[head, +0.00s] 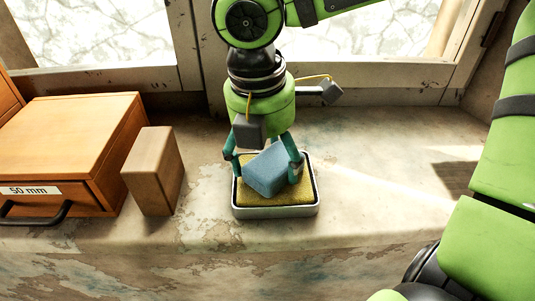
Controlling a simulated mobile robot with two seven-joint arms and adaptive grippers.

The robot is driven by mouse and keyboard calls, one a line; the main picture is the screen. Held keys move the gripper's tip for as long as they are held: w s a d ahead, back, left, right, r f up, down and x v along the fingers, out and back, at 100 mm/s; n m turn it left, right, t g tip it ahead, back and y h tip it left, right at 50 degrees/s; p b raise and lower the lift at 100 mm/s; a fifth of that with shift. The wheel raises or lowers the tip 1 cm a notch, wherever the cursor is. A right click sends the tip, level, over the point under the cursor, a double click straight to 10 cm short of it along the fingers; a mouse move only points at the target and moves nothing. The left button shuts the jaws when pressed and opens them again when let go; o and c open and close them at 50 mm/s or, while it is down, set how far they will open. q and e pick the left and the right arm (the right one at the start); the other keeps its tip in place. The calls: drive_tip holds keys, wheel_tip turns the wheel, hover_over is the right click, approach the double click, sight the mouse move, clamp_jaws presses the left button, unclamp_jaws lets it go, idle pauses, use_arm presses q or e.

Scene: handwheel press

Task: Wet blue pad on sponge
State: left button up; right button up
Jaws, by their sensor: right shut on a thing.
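The blue pad (267,170) is a tilted block between the fingers of my right gripper (265,162), which is shut on it. The gripper points down over the yellow sponge (277,196), which lies in a shallow metal-rimmed tray (276,212) on the stone ledge. The pad's lower edge is at or just above the sponge; I cannot tell whether they touch. The pad hides the sponge's middle. My left gripper is not in view.
A wooden drawer box (80,135) labelled "50 mm" stands at the left. A brown upright block (153,170) stands between it and the tray. The ledge (385,175) right of the tray is clear. A window frame (110,78) runs behind.

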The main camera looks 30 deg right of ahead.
sight(268, 156)
drive_tip(key=shift+s+f, duration=0.1)
drive_tip(key=shift+f, duration=0.05)
idle(0.3)
drive_tip(key=shift+r+p, duration=1.55)
drive_tip(key=shift+r, duration=2.05)
